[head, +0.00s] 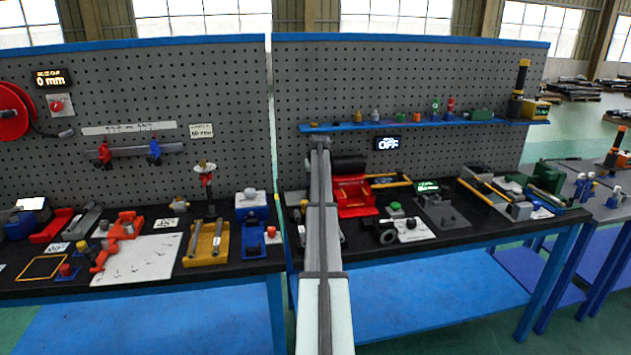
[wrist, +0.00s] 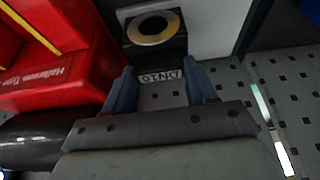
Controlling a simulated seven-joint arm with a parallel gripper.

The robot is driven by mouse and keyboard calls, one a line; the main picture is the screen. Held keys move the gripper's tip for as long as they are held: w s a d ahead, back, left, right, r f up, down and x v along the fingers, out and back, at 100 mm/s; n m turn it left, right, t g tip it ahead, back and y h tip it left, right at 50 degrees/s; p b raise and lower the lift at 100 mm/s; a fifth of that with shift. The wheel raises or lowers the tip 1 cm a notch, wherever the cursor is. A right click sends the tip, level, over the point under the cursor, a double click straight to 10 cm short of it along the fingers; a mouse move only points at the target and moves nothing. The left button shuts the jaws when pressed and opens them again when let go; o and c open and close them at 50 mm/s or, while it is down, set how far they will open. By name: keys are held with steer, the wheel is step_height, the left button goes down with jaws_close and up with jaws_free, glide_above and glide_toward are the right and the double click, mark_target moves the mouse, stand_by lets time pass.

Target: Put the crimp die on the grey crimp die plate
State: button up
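In the wrist view my gripper (wrist: 160,68) has its two blue fingers spread apart, with pegboard visible between them and nothing clearly held. A black block with a brass-coloured ring (wrist: 152,30) lies just beyond the fingertips; it may be the crimp die, but I cannot be sure. A small label reading DN10 (wrist: 160,77) shows upside down between the fingers. In the head view my arm reaches up to the pegboard, and its fingers cannot be made out there. I cannot clearly identify the grey crimp die plate in either view.
The red machine (head: 352,195) stands close right of my arm in the head view; it fills the left of the wrist view (wrist: 60,70). A blue shelf (head: 345,127) with several small items runs along the pegboard (head: 420,75).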

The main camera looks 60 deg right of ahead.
steer(key=o, duration=0.4)
steer(key=v, duration=1.2)
steer(key=shift+w+r, duration=0.1)
steer(key=shift+r, duration=0.05)
